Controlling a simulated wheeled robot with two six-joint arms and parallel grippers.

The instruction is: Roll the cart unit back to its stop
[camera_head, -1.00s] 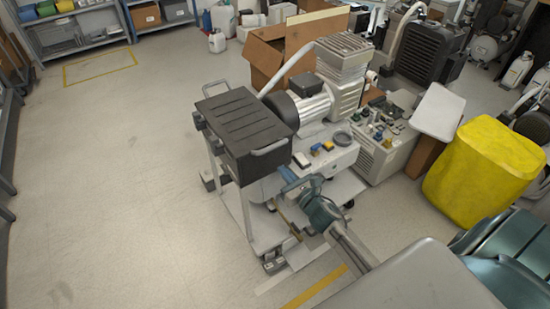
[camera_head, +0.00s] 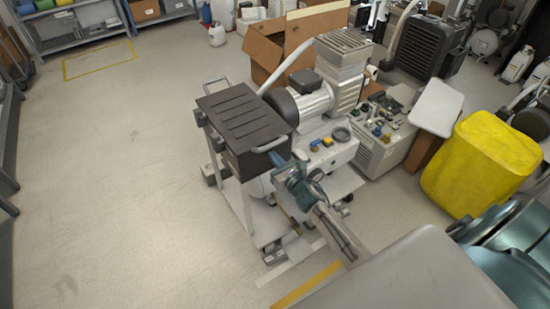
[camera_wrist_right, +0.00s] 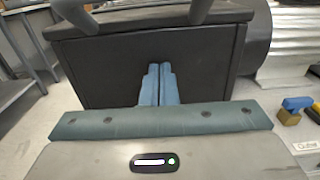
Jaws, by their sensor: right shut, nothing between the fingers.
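The cart unit is a white wheeled cart (camera_head: 266,217) with a dark ribbed box (camera_head: 240,116) on top, standing upright at the middle of the head view. My right gripper (camera_head: 277,159) is shut and empty, at the side of the dark box that faces me. In the right wrist view its blue fingers (camera_wrist_right: 158,84) are together and point at the dark panel (camera_wrist_right: 110,72). They look very near or against the panel; I cannot tell whether they touch. A grey handle shows along the panel's top edge. My left gripper is not in view.
A compressor (camera_head: 307,100) stands close beside the cart on the right, with a white control unit (camera_head: 385,137) beyond it. A yellow covered bin (camera_head: 480,165) is at the right. White and yellow floor strips (camera_head: 309,284) lie near the cart's front wheels. The floor at left is clear.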

